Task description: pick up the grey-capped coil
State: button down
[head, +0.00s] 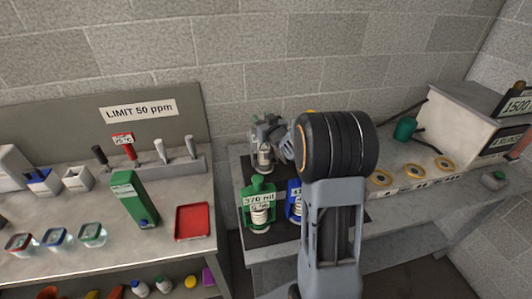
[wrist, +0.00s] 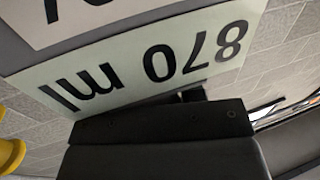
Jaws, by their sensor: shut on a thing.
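My gripper (head: 267,131) is at the back left of the right-hand bench, in front of the block wall. It is shut on a greyish coil (head: 264,160), which I take as the grey-capped coil; the jaws cover most of its top. Whether its base is clear of the dark mat is too small to tell. A pale label reading 870 ml (wrist: 160,65) fills much of that view, upside down.
A green-framed coil (head: 259,208) and a blue-framed coil (head: 294,203) stand in front on a dark mat (head: 255,238). My arm hides part of the bench. Yellow rings (head: 443,165) and a white box (head: 455,120) are to the right. A red tray (head: 193,221) lies on the left bench.

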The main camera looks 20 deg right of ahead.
jog(key=shift+r, duration=0.25)
